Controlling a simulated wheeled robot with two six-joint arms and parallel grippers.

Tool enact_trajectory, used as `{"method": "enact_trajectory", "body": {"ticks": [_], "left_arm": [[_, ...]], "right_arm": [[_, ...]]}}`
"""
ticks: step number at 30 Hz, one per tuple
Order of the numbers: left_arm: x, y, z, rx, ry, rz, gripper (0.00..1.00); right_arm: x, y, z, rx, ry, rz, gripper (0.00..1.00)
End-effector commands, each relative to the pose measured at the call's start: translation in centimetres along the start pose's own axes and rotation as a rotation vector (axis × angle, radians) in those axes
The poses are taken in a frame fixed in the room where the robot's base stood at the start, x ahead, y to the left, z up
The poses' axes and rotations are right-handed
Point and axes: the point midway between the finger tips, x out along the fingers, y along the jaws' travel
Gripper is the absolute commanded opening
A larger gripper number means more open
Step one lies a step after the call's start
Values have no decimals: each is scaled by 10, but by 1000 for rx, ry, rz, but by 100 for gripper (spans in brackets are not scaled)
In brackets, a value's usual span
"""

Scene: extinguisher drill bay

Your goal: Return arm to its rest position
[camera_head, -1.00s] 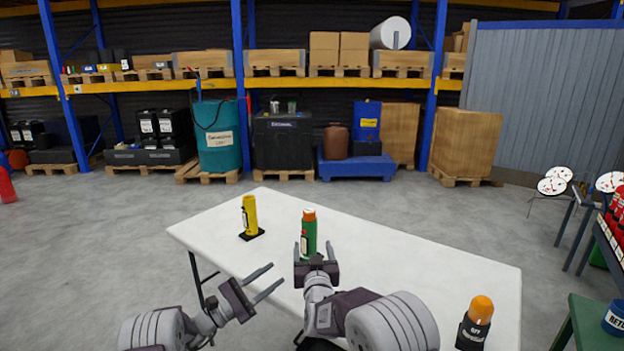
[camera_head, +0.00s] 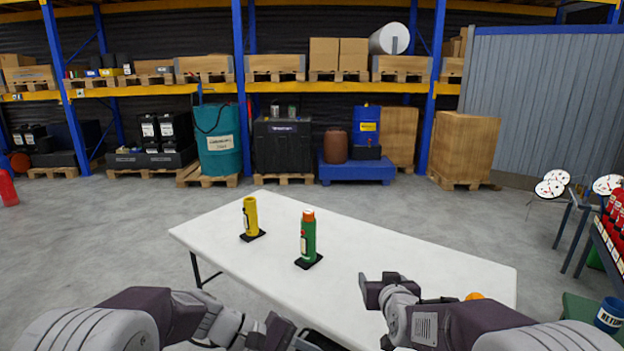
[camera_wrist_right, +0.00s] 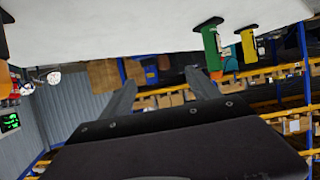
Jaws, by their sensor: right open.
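My right gripper (camera_head: 376,289) is raised over the white table (camera_head: 225,250), to the right of the green bottle (camera_head: 308,238). It is apart from the bottle, and its open, empty fingers (camera_wrist_right: 160,88) show in the right wrist view. The green bottle with an orange cap stands upright on a black base. A yellow bottle (camera_head: 250,216) stands on its own black base to the left. The wrist view is upside down and shows the green (camera_wrist_right: 211,42) and yellow (camera_wrist_right: 248,46) bottles too. My left gripper (camera_head: 283,335) is low at the bottom edge; its fingertips are cut off.
An orange-topped item (camera_head: 474,296) is mostly hidden behind my right arm. A green stand with a blue container (camera_head: 610,315) is at the far right, near a rack of red items (camera_head: 616,215). The table's middle right is clear. Shelves stand far behind.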

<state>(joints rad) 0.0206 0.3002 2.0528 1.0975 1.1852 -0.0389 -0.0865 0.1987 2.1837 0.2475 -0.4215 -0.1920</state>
Motion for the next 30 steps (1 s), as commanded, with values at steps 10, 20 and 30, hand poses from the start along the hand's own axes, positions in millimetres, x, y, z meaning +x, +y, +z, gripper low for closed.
{"method": "enact_trajectory", "body": {"ticks": [10, 20, 30], "left_arm": [[-58, -206, -16, 414, 310, -744, 36], [-116, -179, -23, 625, 426, -881, 36], [-181, -104, 35, 622, 425, -880, 36]], "right_arm": [[-128, 12, 208, -4, -745, -44, 71], [-219, 16, 212, 19, -1071, -19, 71], [-262, 16, 106, 19, -1069, -20, 71]]}}
